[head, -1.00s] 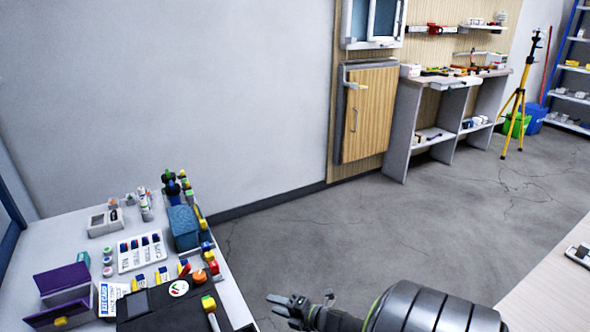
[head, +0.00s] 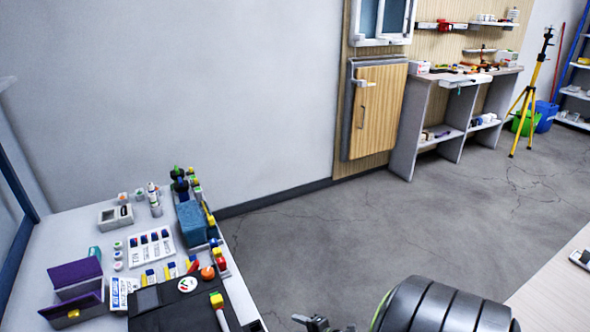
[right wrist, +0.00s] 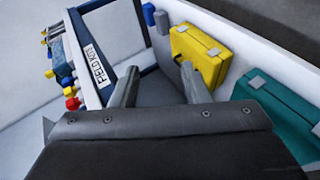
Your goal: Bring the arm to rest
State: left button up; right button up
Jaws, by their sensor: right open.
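My right gripper (right wrist: 159,72) shows in the right wrist view with its two grey fingers spread apart and nothing between them. Past the fingers are a yellow case (right wrist: 201,52) and a dark tray area; no contact with them is visible. In the head view my right arm comes in at the bottom, and only a small part of the gripper (head: 309,321) shows at the lower edge. My left gripper is in neither current view.
A table (head: 70,233) at left holds small bottles, a blue box (head: 190,224), a purple box (head: 75,278) and a dark case. A pale tabletop (head: 550,296) is at right. Open floor lies between. A teal case (right wrist: 283,112) and a "FIELD KIT" label (right wrist: 97,64) show in the wrist view.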

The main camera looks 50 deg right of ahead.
dwell(0.3)
pick_arm(q)
jog(key=s+a+f+p, duration=0.25)
jog(key=f+p, duration=0.35)
jog(key=f, duration=0.4)
jog(key=s+a+f+m+y+p, duration=0.1)
jog(key=s+f+p, duration=0.4)
jog(key=s, duration=0.4)
jog(key=shift+s+a, duration=0.25)
jog(key=shift+s, duration=0.05)
pick_arm(e)
jog(key=s+a+f+m+g, duration=0.3)
jog(key=s+a+m, duration=0.2)
jog(key=s, duration=0.5)
jog(key=s+a+f+m+g, duration=0.3)
jog(key=s+a+m+g, duration=0.1)
jog(key=s, duration=0.6)
jog(key=s+a+f+m+g, duration=0.2)
jog(key=s+a+m+g, duration=0.2)
jog(key=s+a, duration=0.4)
jog(key=shift+s+f+m, duration=0.4)
jog(key=shift+s+m, duration=0.5)
jog(key=shift+s, duration=0.05)
pick_arm(q)
jog(key=shift+f, duration=0.1)
pick_arm(e)
jog(key=shift+a, duration=0.1)
